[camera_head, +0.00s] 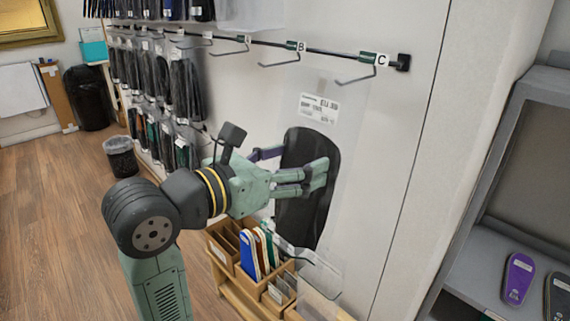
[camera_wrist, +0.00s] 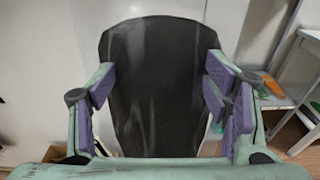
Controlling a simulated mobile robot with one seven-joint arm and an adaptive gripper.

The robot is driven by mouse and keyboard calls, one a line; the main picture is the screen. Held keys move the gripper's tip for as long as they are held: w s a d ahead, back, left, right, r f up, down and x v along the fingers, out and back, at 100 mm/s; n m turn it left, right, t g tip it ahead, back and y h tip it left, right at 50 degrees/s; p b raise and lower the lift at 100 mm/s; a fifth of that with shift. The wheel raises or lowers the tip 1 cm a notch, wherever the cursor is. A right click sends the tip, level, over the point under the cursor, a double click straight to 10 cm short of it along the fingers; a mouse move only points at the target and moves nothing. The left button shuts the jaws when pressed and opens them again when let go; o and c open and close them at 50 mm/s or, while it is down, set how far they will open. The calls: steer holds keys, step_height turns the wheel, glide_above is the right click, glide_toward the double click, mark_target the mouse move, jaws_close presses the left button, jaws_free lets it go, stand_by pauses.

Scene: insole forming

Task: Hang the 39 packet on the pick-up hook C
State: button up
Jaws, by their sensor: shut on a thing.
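The packet (camera_head: 305,195) is a clear bag with a black insole inside and a white label that seems to read "EU 39". My gripper (camera_head: 318,176) is shut on the packet's middle and holds it upright in front of the white wall. The pick-up hook C (camera_head: 357,76) sticks out from the rail, above and to the right of the packet's top; the two are apart. In the wrist view, the black insole (camera_wrist: 158,85) fills the middle between my purple finger pads (camera_wrist: 165,108). The bag's top edge is hard to make out there.
Hooks A (camera_head: 230,47) and B (camera_head: 282,60) on the rail are empty. Several packets (camera_head: 150,70) hang at the left. A wooden organiser (camera_head: 280,290) with coloured insoles stands below my gripper. A grey shelf unit (camera_head: 480,180) with insoles is at the right.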

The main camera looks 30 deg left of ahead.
steer(key=shift+x, duration=2.35)
steer(key=shift+w+d+f+b, duration=0.2)
steer(key=shift+w+f+b, duration=0.15)
steer(key=shift+w+b, duration=0.15)
steer(key=o, duration=1.6)
steer(key=shift+o, duration=0.2)
